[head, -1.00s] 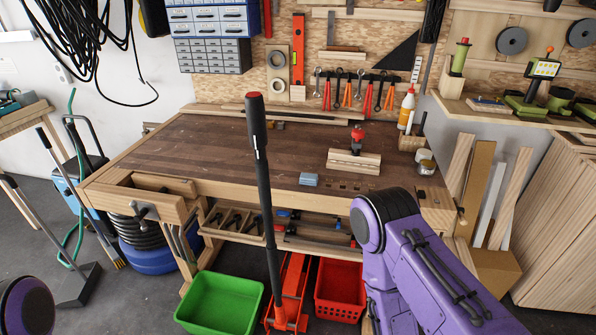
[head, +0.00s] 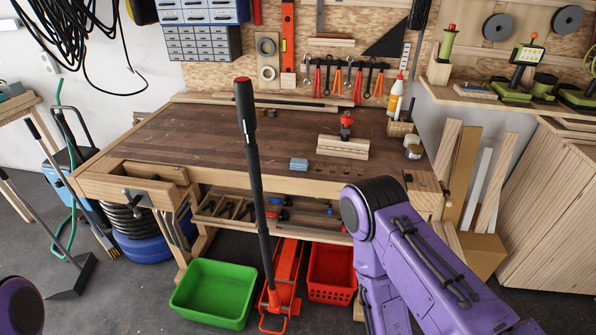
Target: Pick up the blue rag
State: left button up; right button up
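A small folded light-blue cloth, which looks like the blue rag (head: 299,164), lies on the wooden workbench (head: 215,140) near its front edge, right of centre. My purple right arm comes up from the lower right in front of the bench, and its gripper is not in view. Only a small dark and purple piece of my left arm shows at the lower left corner, and its gripper is not in view either. Nothing touches the rag.
A wooden block with a red-topped tool (head: 343,146) stands right of the rag. A tall black handle of a red floor jack (head: 284,280) rises before the bench. A green bin (head: 213,292) and a red basket (head: 331,275) sit on the floor.

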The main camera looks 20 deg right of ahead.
aim_at(296, 165)
jog(key=k, duration=1.15)
jog(key=z, duration=0.85)
jog(key=i, duration=1.35)
jog(key=u, duration=0.35)
